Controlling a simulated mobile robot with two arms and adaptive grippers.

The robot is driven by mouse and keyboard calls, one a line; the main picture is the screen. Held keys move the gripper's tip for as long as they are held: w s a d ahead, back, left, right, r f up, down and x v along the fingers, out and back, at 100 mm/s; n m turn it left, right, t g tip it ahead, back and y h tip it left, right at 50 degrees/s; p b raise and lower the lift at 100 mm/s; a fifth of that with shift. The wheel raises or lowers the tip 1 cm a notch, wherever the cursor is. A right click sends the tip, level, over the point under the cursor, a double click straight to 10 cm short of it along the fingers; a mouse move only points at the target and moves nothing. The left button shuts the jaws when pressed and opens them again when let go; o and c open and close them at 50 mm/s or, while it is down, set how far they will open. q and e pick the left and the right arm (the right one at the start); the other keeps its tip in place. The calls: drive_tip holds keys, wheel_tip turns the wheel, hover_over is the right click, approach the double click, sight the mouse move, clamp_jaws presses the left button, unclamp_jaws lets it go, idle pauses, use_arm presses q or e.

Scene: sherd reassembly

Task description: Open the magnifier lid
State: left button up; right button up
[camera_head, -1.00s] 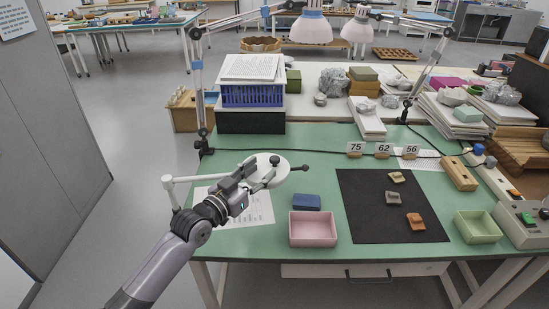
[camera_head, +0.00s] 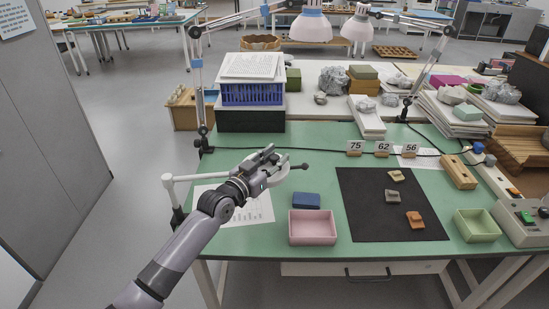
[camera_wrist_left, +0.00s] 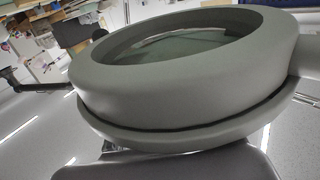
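The magnifier (camera_head: 280,176) is a pale round head on a white arm (camera_head: 200,177) at the left of the green bench. A dark rod with a knob (camera_head: 303,166) sticks out on its right side. In the left wrist view the thick grey ring of the magnifier (camera_wrist_left: 190,95) fills the picture, with glass inside and a dark seam near its lower rim. My left gripper (camera_head: 268,157) is over the magnifier head and hides much of it. Its finger opening is not clear, and I cannot tell whether it touches the lid. My right gripper is not in view.
A pink tray (camera_head: 313,240), a blue block (camera_head: 306,200) and a black mat (camera_head: 370,225) with sherds lie to the right. A printed sheet (camera_head: 252,212) lies under the magnifier. Stacked trays (camera_head: 252,118) stand behind. A green tray (camera_head: 478,238) is at the right.

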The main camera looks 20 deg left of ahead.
use_arm(q)
clamp_jaws()
idle(0.6)
